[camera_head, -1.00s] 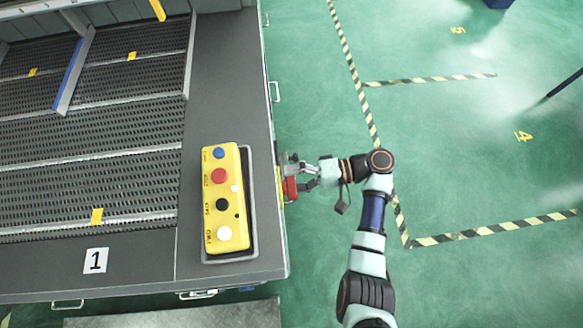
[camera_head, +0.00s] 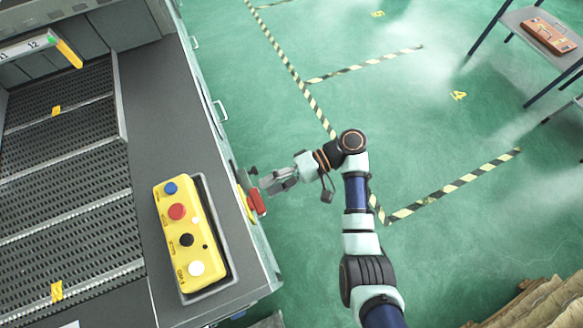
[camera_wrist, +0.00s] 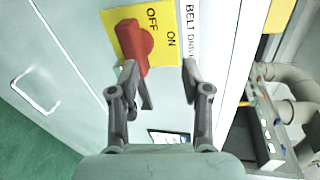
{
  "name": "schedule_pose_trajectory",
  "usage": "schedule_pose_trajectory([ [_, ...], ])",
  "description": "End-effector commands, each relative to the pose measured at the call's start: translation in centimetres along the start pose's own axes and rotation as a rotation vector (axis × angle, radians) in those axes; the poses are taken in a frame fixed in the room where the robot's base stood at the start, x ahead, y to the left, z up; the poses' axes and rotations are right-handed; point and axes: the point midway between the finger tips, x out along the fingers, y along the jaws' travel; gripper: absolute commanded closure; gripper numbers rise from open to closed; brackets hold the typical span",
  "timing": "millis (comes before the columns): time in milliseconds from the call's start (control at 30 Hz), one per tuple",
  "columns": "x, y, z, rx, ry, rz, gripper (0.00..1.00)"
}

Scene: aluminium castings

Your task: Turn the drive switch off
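The drive switch is a red rotary handle (camera_wrist: 137,45) on a yellow plate (camera_wrist: 112,46) marked OFF and ON, beside a BELT DRIVE label (camera_wrist: 190,32). In the wrist view the handle runs down the picture; I cannot tell which mark it selects. In the head view the red switch (camera_head: 257,202) sits on the machine's right side. My gripper (camera_wrist: 158,72) is open. The handle's lower end is close to its left finger, and contact is unclear. The right finger is clear of it. In the head view my gripper (camera_head: 268,181) is just right of the switch.
A yellow button box (camera_head: 190,235) with several buttons sits on the machine's grey top (camera_head: 165,100). A metal handle (camera_wrist: 35,92) projects from the side panel. Green floor (camera_head: 270,120) lies open to the right. A table (camera_head: 510,22) carries an orange-brown case (camera_head: 548,32).

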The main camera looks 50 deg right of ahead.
Motion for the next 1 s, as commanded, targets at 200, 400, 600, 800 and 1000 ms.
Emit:
schedule_pose_trajectory([
  [200, -1.1, -0.1, -0.2, 0.004, 0.002, 0.001, 0.52],
  [400, -2.0, 0.3, -0.2, 0.006, 0.002, 0.000, 0.52],
  [600, -2.9, 0.5, -0.1, 0.005, -0.001, 0.000, 0.52],
  [800, -4.6, 1.1, -0.3, 0.005, 0.000, 0.000, 0.52],
  [1000, -5.6, 1.5, -0.3, 0.004, -0.001, 0.000, 0.52],
])
